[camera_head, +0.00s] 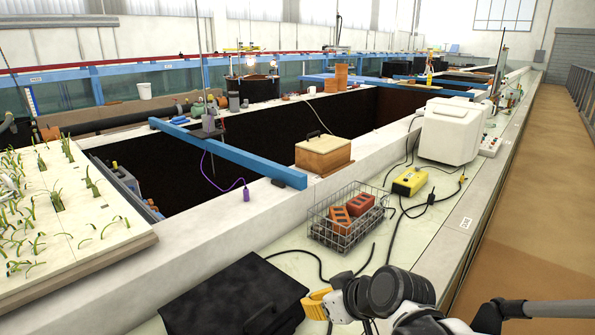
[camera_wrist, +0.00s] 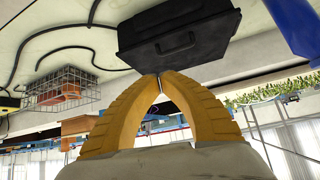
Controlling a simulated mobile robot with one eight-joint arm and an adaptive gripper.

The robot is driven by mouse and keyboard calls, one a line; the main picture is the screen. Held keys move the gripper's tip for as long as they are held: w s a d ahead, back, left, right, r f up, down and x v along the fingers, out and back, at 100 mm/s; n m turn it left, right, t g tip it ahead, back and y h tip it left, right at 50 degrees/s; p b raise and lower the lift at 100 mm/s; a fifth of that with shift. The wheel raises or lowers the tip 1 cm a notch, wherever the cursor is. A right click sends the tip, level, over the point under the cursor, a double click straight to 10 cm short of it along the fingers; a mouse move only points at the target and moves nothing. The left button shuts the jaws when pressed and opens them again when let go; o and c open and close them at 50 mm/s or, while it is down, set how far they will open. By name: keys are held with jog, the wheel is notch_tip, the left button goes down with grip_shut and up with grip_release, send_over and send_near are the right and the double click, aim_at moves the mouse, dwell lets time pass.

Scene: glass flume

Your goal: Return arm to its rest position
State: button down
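My gripper (camera_head: 316,303) is at the bottom of the head view, just right of a black case (camera_head: 236,298) on the pale ledge. In the wrist view, which is upside down, the yellow fingers of my gripper (camera_wrist: 160,75) meet at their tips with nothing visible between them. The black case with its handle (camera_wrist: 176,40) appears just beyond the tips. I cannot tell whether the tips touch it. My arm comes in from the lower right of the head view.
A wire basket (camera_head: 345,232) with orange bricks (camera_head: 350,213), a yellow box (camera_head: 410,182) and black cables share the ledge. A white monitor-like box (camera_head: 451,131) stands farther back. A wooden box (camera_head: 323,155) sits by the dark open channel. The brown floor (camera_head: 545,200) at right is clear.

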jog(key=s+d+r+m+h, duration=0.2)
jog(key=s+d+m+h, duration=0.1)
jog(key=s+d, duration=0.3)
jog(key=s+d+r+m+h, duration=0.2)
jog(key=s+d+m+h, duration=0.1)
jog(key=s+d, duration=0.4)
jog(key=d+m, duration=0.1)
jog(key=d, duration=0.2)
jog(key=shift+s, duration=0.3)
dwell(0.8)
